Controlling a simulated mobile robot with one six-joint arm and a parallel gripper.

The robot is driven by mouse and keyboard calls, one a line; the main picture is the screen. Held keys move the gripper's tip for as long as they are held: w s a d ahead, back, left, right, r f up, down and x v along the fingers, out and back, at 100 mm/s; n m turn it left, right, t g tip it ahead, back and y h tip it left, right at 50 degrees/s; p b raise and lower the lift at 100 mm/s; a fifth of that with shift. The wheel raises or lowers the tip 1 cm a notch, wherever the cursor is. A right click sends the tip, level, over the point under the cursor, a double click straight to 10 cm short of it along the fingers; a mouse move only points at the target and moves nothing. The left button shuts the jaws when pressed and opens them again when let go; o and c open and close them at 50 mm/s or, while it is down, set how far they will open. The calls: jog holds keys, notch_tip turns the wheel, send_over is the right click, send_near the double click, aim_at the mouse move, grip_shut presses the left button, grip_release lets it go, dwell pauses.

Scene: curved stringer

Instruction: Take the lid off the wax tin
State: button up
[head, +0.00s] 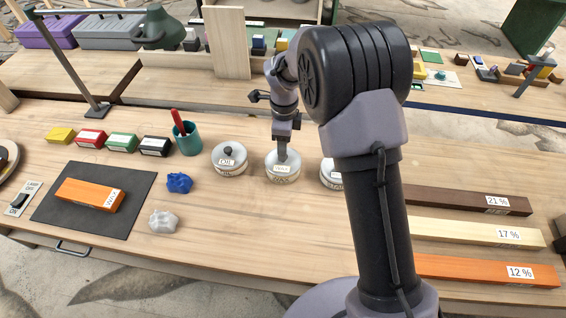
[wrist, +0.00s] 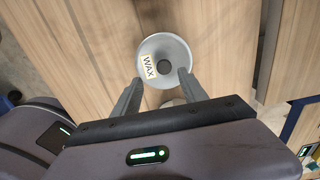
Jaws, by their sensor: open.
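The wax tin (head: 283,175) is a round, pale grey tin in the middle of the bench, between two similar tins. Its lid (wrist: 177,48) is on, with a dark round knob (wrist: 164,67) at the centre and a WAX label (wrist: 149,67). My gripper (wrist: 161,79) is open and empty. Its fingertips are over the lid's near edge in the wrist view, one to each side of the knob's line. In the head view my gripper (head: 283,157) points down at the lid and hides the knob. I cannot tell whether the fingers touch the lid.
The oil tin (head: 229,160) stands close on the left. A third tin (head: 328,175) on the right is partly hidden by my arm. A teal cup (head: 187,140) with a red item, a blue lump (head: 179,183) and a grey lump (head: 163,221) are further left. Bench in front is clear.

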jog(key=f, duration=0.1)
jog(key=f+b, duration=0.1)
jog(key=f, duration=0.1)
jog(key=w+f, duration=0.1)
jog(key=f, duration=0.1)
jog(key=shift+a+b, duration=0.1)
jog(key=shift+b, duration=0.3)
jog(key=shift+r, duration=0.1)
grip_shut()
jog(key=shift+r, duration=0.1)
